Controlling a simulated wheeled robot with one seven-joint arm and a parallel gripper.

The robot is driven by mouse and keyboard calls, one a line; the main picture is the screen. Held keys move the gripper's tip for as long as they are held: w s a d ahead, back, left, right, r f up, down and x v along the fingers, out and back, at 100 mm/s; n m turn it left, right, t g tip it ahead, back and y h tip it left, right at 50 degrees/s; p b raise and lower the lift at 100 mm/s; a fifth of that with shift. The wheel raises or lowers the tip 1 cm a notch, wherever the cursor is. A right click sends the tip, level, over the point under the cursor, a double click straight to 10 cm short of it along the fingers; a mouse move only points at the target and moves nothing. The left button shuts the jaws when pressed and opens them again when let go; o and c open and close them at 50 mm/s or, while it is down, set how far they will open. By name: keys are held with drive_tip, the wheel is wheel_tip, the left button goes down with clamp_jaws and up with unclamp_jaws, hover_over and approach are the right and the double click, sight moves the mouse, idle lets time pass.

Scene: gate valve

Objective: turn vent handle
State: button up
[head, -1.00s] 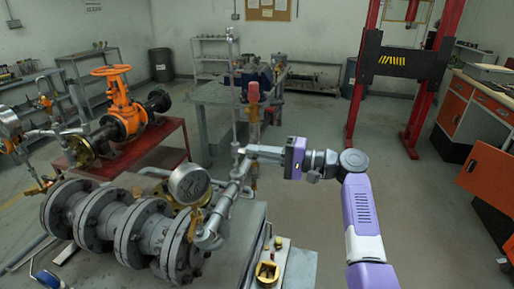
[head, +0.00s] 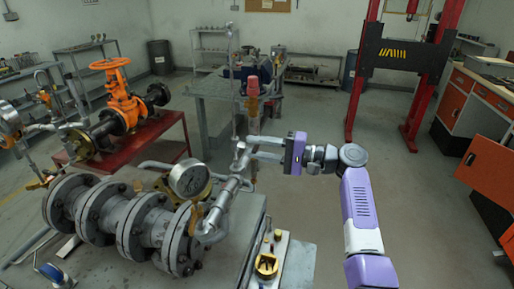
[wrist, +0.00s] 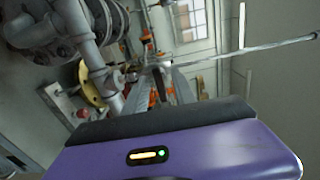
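A long thin upright rod (head: 233,90), which looks like the vent handle, rises from a small valve body (head: 240,160) on the grey pipework. In the wrist view the rod (wrist: 245,50) runs out to the right with a knob at its end. My gripper (head: 251,147) is open, with a gap between its two pale fingers. The fingertips are close to the right side of the valve body, near the foot of the rod. I cannot tell whether they touch it. In the wrist view the fingers (wrist: 163,72) point toward the same joint, which they partly hide.
A pressure gauge (head: 189,178) and a large flanged pipe (head: 125,220) lie left of my gripper. An orange handwheel valve (head: 118,105) sits on a red stand. Open floor lies right of my arm.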

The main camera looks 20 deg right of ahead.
drive_tip(key=b+v, duration=0.2)
drive_tip(key=v, duration=0.5)
drive_tip(key=shift+s+d, duration=0.25)
drive_tip(key=shift+d, duration=0.05)
drive_tip(key=shift+w, duration=0.1)
idle(0.3)
